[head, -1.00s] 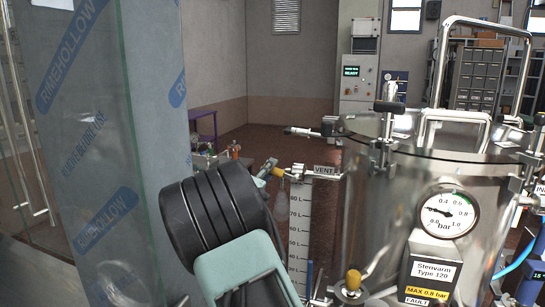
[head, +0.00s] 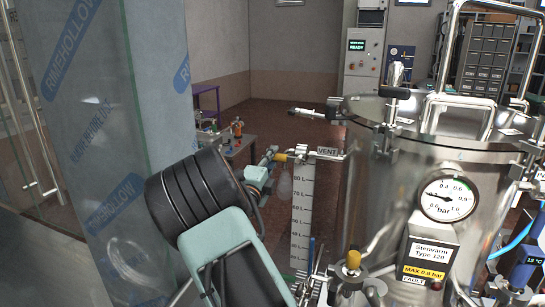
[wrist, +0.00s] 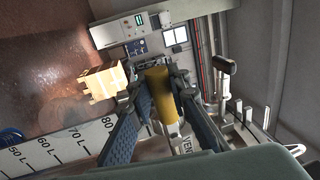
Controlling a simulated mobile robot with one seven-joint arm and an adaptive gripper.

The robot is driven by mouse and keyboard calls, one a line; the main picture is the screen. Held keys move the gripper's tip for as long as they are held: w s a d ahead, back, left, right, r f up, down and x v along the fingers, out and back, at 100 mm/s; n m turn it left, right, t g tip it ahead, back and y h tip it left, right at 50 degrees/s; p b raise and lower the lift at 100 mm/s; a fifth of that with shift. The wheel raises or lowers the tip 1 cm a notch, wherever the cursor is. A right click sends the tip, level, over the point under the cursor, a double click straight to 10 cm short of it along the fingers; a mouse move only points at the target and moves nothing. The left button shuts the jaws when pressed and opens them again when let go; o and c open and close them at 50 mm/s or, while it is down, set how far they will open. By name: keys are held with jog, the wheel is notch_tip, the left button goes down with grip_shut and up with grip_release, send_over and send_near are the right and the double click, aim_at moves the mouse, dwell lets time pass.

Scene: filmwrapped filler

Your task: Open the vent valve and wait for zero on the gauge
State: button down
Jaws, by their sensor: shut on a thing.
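The vent valve's yellow handle (head: 281,157) is on a thin pipe at the vessel's left, beside a "VENT" label (head: 327,152). My gripper (head: 270,162) is at this handle. In the wrist view my gripper (wrist: 160,78) has its two fingers shut on the yellow handle (wrist: 158,98), one on each side. The round white gauge (head: 447,193) is on the front of the steel vessel (head: 385,210). Its needle points left, between 0.0 and 0.4 bar; the exact value is too small to read.
A film-wrapped column (head: 85,120) stands close at my arm's left. A white litre scale (head: 301,215) stands below the vent pipe. Another yellow-topped valve (head: 353,260) is low at the vessel's front. A cabinet (head: 365,60) at the back reads "READY".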

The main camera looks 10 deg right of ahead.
jog(key=shift+f, duration=0.15)
jog(key=c, duration=1.8)
grip_release()
jog(key=v, duration=0.7)
jog(key=shift+s, duration=0.25)
jog(key=shift+s+a+f, duration=0.1)
jog(key=shift+a, duration=0.05)
